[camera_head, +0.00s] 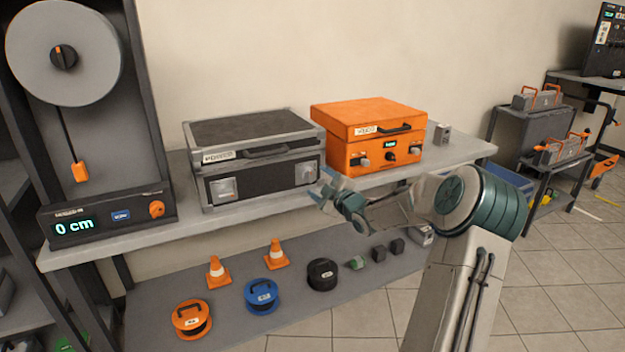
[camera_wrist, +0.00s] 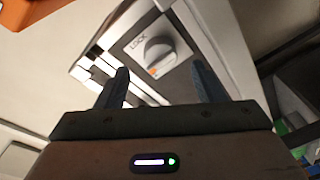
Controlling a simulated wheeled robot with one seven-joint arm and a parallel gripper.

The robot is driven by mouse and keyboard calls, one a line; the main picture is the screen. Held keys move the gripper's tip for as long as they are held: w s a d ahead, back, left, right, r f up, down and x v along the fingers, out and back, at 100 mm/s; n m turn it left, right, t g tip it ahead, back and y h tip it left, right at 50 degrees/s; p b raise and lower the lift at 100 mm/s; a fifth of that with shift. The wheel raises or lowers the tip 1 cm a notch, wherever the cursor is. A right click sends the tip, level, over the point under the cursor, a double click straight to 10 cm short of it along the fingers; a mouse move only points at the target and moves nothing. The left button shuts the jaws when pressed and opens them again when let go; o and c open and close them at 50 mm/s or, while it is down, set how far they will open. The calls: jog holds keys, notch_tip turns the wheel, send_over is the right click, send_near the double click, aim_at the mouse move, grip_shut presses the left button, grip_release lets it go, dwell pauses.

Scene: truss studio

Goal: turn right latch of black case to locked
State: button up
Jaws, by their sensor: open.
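The black case (camera_head: 251,180) with grey metal edges sits on the bench, its lid down. Its left latch (camera_head: 223,188) and right latch (camera_head: 306,172) are light square plates on the front. My gripper (camera_head: 328,190) is just in front of the right latch. In the wrist view a round pale latch knob (camera_wrist: 158,54) with an orange mark sits on a grey plate, beside the word LOCK. The mark points toward the lower left of that picture, away from the word. My gripper (camera_wrist: 159,72) is open, with the knob showing between and beyond its fingertips; contact cannot be told.
An orange case (camera_head: 366,132) with knobs stands close on the right of the black case. A gauge unit (camera_head: 108,215) reading 0 cm stands at left. Cones and reels, including a blue reel (camera_head: 262,296), are on the lower shelf. Open floor is at right.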

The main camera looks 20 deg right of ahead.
aim_at(312, 177)
jog(key=shift+w+a, duration=0.2)
jog(key=shift+w, duration=0.9)
jog(key=shift+w+a, duration=0.15)
jog(key=shift+w, duration=0.9)
jog(key=c, duration=1)
jog(key=shift+o, duration=0.2)
